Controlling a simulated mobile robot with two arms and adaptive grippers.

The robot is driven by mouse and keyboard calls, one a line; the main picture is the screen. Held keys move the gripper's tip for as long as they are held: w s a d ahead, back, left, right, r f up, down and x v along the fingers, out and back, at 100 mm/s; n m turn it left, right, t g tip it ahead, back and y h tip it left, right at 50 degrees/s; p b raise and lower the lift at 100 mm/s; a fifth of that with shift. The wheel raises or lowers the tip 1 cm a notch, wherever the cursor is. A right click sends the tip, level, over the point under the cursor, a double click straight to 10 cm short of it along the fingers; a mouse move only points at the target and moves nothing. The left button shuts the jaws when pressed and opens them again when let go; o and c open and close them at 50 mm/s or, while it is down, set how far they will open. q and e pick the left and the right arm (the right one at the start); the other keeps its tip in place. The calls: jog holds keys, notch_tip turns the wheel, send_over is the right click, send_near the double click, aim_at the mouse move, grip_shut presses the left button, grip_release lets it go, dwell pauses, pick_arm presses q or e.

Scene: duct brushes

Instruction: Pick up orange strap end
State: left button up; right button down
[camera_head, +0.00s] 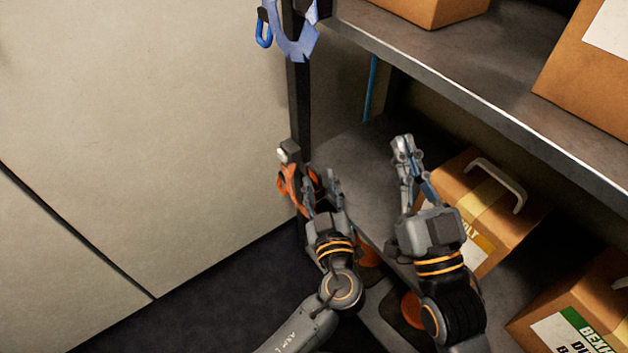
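An orange strap (288,185) hangs at the dark shelf post, below a grey and black buckle-like piece (288,152). My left gripper (322,181) is just right of the strap, with its fingers apart. A bit of orange shows behind the fingers, and the left finger overlaps the strap area. I cannot tell whether they touch. My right gripper (413,152) is further right, pointing up in front of the lower shelf. Its fingers are seen at an angle and their gap is unclear. It holds nothing visible.
The metal rack has an upper shelf (450,80) and a lower shelf (350,160). A cardboard box with a white handle (480,205) stands right of my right gripper. More boxes are at right. A blue strap (296,38) hangs on the post above. A pale wall fills the left.

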pick_arm(q)
grip_shut()
